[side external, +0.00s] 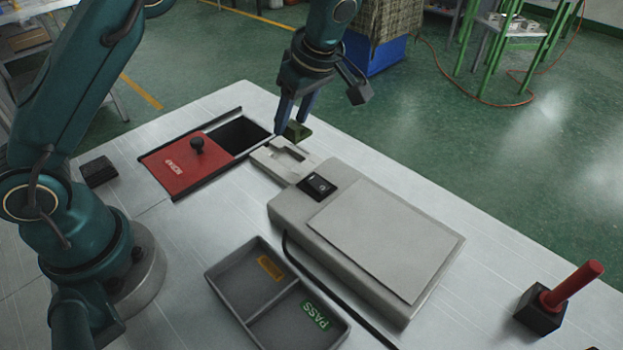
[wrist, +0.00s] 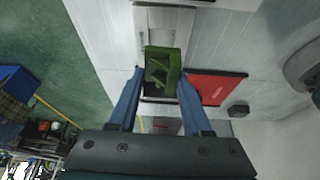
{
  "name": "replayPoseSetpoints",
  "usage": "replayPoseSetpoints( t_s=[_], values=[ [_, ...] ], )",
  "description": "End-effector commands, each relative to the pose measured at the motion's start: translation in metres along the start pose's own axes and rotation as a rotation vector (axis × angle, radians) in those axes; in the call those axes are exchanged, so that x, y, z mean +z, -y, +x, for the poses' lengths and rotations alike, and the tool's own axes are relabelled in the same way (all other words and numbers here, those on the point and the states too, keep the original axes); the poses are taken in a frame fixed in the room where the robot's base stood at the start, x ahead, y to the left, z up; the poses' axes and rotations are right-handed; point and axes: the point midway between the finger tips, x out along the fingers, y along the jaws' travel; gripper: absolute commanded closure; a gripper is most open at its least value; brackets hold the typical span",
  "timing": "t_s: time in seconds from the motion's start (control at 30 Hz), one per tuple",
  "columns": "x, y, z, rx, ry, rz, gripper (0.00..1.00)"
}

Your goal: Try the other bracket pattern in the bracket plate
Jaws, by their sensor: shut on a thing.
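My gripper (side external: 291,122) is shut on a green bracket pattern (side external: 297,131), held just above or at the far end of the pale bracket plate. I cannot tell whether they touch. The wrist view shows the green pattern (wrist: 162,66) between the two blue fingers, with raised ribs on its face. The bracket plate (side external: 268,160) is a light block with a recess, beside the grey scale-like unit (side external: 285,213). The pattern hides part of the plate in the wrist view.
A red sliding lid (side external: 172,165) with a black knob half covers a dark opening (side external: 243,134) left of the plate. A two-compartment grey tray (side external: 237,303) has orange and green PASS labels.

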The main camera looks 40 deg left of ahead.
Motion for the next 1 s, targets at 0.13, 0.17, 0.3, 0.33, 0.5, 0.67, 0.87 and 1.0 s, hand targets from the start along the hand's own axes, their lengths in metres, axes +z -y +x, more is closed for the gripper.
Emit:
replayPoseSetpoints(
  t_s=[0.13, 0.17, 0.3, 0.33, 0.5, 0.67, 0.87, 1.0],
  values=[
    [-0.012, 0.002, 0.018, -0.020, 0.001, -0.046, 1.00],
    [-0.013, 0.002, 0.019, -0.020, 0.001, -0.050, 1.00],
    [-0.015, 0.002, 0.020, -0.020, 0.001, -0.054, 1.00],
    [-0.015, 0.002, 0.020, -0.020, 0.001, -0.054, 1.00],
    [-0.014, 0.002, 0.019, -0.017, 0.000, -0.053, 1.00],
    [-0.012, 0.002, 0.024, -0.017, 0.000, -0.053, 1.00],
    [-0.006, 0.002, 0.039, -0.019, -0.001, -0.051, 1.00],
    [-0.001, 0.002, 0.050, -0.018, -0.001, -0.052, 1.00]
  ],
)
